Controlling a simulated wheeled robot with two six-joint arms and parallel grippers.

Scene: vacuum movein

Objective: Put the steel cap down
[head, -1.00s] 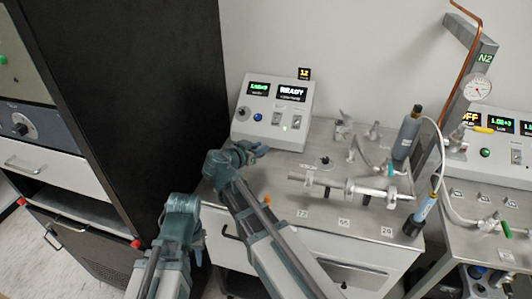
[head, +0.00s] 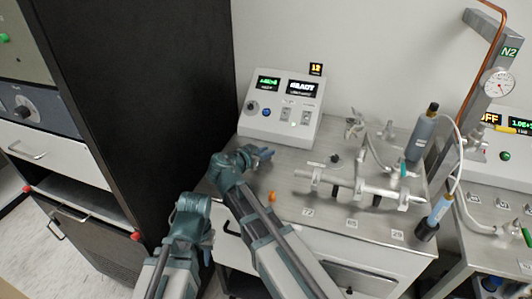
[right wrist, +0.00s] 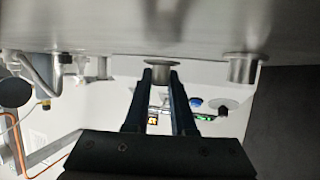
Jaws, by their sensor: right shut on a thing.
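The steel cap (right wrist: 160,74) is a small flanged metal piece between the fingertips of my right gripper (right wrist: 160,80) in the right wrist view. That gripper is shut on it, close to the steel bench top (right wrist: 100,28); I cannot tell whether the cap touches it. In the head view my right gripper (head: 262,153) is at the left part of the bench top (head: 326,228), in front of the console, and the cap cannot be made out there. My left gripper (head: 208,246) hangs low, left of the bench, its fingers mostly hidden by the arm.
A second flanged metal piece (right wrist: 241,70) stands to the right in the right wrist view. The console (head: 283,108) is behind my right gripper. Steel piping (head: 360,186) fills the bench's right half. A black cabinet (head: 165,110) stands close on the left.

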